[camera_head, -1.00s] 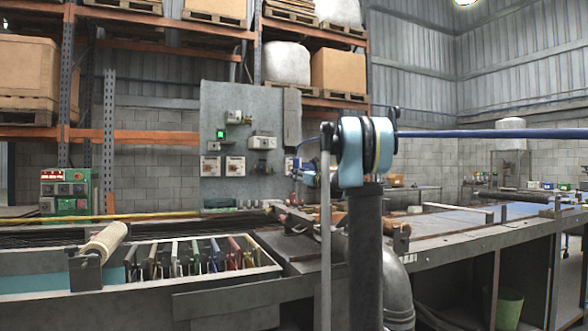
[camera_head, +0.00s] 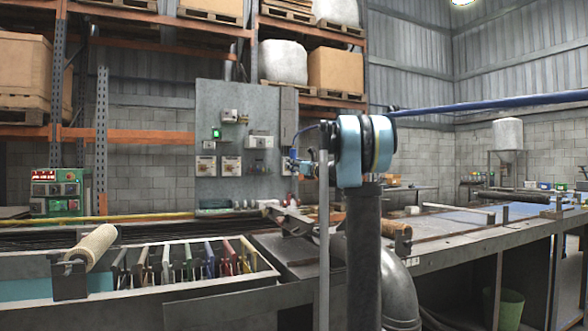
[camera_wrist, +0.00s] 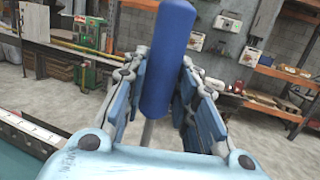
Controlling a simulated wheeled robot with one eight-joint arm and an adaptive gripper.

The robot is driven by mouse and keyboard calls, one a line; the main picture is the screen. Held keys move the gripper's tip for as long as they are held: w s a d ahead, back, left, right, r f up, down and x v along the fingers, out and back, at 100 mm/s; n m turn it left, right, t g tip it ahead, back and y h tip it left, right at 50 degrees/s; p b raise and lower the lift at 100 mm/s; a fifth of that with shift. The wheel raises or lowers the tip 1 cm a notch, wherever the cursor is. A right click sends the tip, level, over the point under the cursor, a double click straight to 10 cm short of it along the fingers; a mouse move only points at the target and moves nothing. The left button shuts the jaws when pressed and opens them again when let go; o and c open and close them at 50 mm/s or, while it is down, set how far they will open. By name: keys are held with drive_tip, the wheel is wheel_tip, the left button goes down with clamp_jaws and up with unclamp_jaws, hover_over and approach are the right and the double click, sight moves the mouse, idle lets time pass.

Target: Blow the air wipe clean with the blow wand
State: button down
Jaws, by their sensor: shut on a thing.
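In the wrist view my gripper (camera_wrist: 164,58) is shut on a thick blue cylinder (camera_wrist: 168,82), which looks like the handle of the blow wand. It stands between the two fingers, and a thin grey rod shows below it. In the head view my arm stands in the middle and mostly hides the gripper and wand. I cannot pick out the air wipe with certainty in either view.
A long bench line (camera_head: 460,238) runs across, with a cream roller (camera_head: 92,246) and a row of coloured-handled tools (camera_head: 190,262) at left. A grey control panel (camera_head: 237,130) and a green control box (camera_head: 57,192) stand behind. A white hopper (camera_head: 507,134) stands at back right.

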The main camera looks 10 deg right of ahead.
drive_tip(key=shift+f, duration=2.1)
